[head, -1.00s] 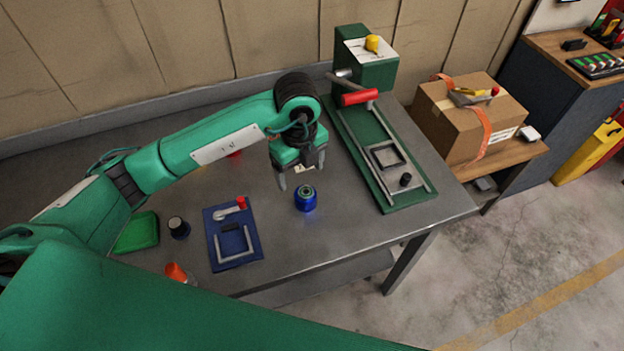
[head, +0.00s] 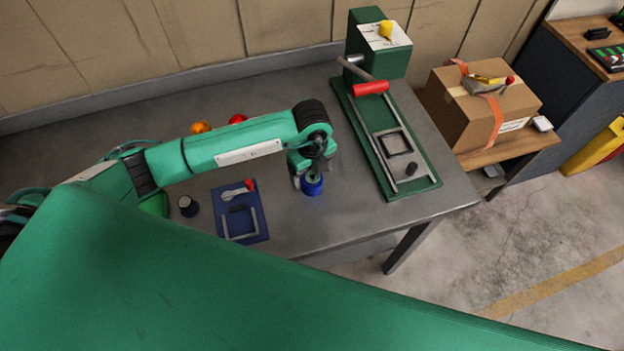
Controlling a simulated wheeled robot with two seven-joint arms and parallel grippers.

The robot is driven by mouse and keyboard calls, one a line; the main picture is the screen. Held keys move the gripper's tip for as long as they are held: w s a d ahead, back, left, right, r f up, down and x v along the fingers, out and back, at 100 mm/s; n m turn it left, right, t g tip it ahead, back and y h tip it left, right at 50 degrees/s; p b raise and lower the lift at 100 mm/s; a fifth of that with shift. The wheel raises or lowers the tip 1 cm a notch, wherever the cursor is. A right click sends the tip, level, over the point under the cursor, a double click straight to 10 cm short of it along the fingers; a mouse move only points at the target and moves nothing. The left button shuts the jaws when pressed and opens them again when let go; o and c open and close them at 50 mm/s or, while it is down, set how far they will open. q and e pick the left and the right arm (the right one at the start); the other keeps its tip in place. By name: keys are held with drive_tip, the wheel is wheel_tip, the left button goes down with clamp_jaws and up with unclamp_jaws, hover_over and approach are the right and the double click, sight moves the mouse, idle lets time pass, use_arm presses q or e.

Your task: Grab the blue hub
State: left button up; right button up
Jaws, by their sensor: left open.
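The blue hub (head: 312,187) stands on the grey metal table, right of the blue plate. My left gripper (head: 311,177) is over the hub, pointing down, with its fingers open around or just beside the hub's upper part. The gripper hides the top of the hub, and I cannot tell whether the fingers touch it. My right gripper is not in view.
A blue plate (head: 222,228) with a grey frame lies left of the hub. A green press fixture (head: 424,180) with a red-handled lever stands to the right. A dark cylinder (head: 188,206), an orange item (head: 201,127) and a red item (head: 237,118) are on the left.

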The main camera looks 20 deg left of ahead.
sight(312, 176)
use_arm(q)
wheel_tip(312, 176, down, 3)
drive_tip(key=shift+r+p, duration=0.1)
drive_tip(key=shift+p, duration=0.45)
drive_tip(key=shift+f, duration=0.2)
drive_tip(key=c, duration=1.3)
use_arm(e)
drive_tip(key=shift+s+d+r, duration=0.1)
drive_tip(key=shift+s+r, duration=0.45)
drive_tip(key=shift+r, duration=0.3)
use_arm(q)
drive_tip(key=shift+r, duration=0.1)
